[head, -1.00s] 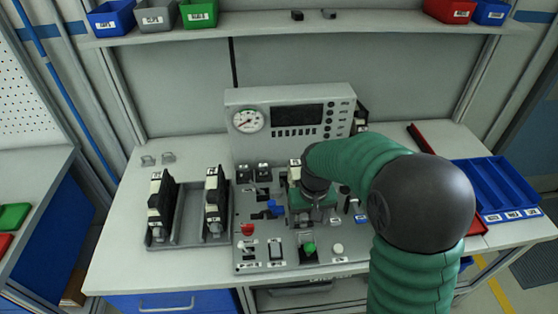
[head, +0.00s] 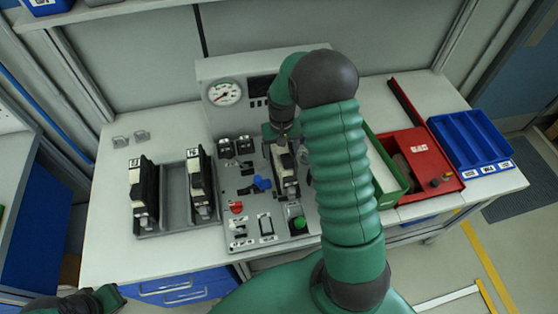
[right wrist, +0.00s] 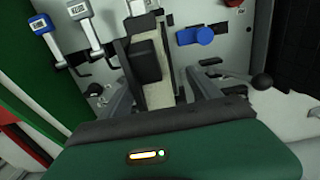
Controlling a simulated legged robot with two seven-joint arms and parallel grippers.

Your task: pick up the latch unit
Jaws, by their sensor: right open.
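A cream-and-black latch unit (head: 286,170) stands on the grey control panel, right of the blue knob. My right gripper (head: 281,138) is at its far, upper end, coming down from above. In the right wrist view, the unit's cream body (right wrist: 156,84) with a black block lies between the two open fingers of my right gripper (right wrist: 162,88). No firm grip shows. Two similar black-and-cream units, one left (head: 144,195) and one right (head: 202,183), stand in a grey rack. Part of my left arm shows at the bottom left; its fingers do not show.
The control panel (head: 243,222) carries a gauge (head: 225,92), a blue knob (head: 262,183), a red knob, a green button (head: 299,222) and switches close to the gripper. Right of my arm are a green tray, a red tray (head: 412,140) and a blue bin (head: 475,125). The left bench front is clear.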

